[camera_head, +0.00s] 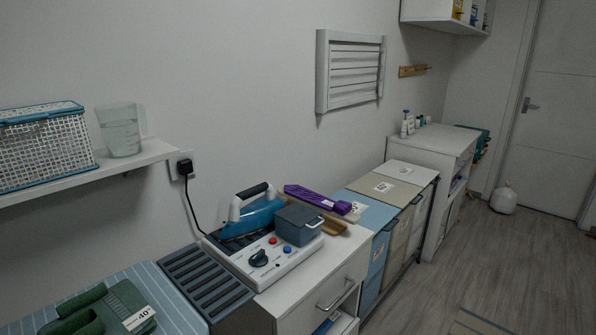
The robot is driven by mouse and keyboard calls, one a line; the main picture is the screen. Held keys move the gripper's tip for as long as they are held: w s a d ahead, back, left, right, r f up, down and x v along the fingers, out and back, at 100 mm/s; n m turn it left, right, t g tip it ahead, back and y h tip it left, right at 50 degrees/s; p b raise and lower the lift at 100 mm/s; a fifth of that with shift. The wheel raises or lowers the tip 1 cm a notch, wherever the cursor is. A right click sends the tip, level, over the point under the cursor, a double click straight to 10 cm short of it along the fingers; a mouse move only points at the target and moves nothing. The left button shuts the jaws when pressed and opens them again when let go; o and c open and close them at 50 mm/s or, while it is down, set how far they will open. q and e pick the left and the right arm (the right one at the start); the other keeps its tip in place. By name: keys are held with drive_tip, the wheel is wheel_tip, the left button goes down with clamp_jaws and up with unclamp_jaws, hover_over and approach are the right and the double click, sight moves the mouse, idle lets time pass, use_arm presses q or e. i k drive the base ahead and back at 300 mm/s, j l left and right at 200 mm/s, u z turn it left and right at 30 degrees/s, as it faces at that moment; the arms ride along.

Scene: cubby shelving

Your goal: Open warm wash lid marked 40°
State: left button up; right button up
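A row of lidded bins stands along the wall right of centre, with a blue lid (367,211), a beige lid (385,191) and a white lid (410,172). All three lids look shut. Each seems to bear a small white label with dark marks, too small to read, so I cannot tell which is marked 40°. A green folded cloth item (95,306) at the bottom left carries a white tag reading 40° (139,318). It lies on a blue striped board (170,300). Neither of my grippers is in view.
A steam iron (258,217) stands on a white station (268,262) with a dark box and knobs, on a white drawer cabinet (325,285). Purple and wooden items lie behind. A shelf (150,155) holds a basket and a jug. Floor at right is mostly clear.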

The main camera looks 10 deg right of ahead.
sight(395, 192)
drive_tip(key=i+l, duration=0.2)
drive_tip(key=l, duration=0.15)
drive_tip(key=i+l, duration=0.15)
drive_tip(key=l, duration=0.2)
drive_tip(key=i+l+u, duration=0.1)
drive_tip(key=l, duration=0.25)
drive_tip(key=i+l, duration=0.25)
drive_tip(key=i+l+u, duration=0.1)
drive_tip(key=l, duration=0.35)
drive_tip(key=i+l, duration=0.4)
drive_tip(key=l, duration=0.35)
drive_tip(key=i+l, duration=0.35)
drive_tip(key=l, duration=0.3)
drive_tip(key=i+l+u, duration=0.1)
drive_tip(key=i+l, duration=0.25)
drive_tip(key=l, duration=0.3)
drive_tip(key=i+l+u, duration=0.1)
drive_tip(key=l, duration=0.25)
drive_tip(key=i, duration=0.05)
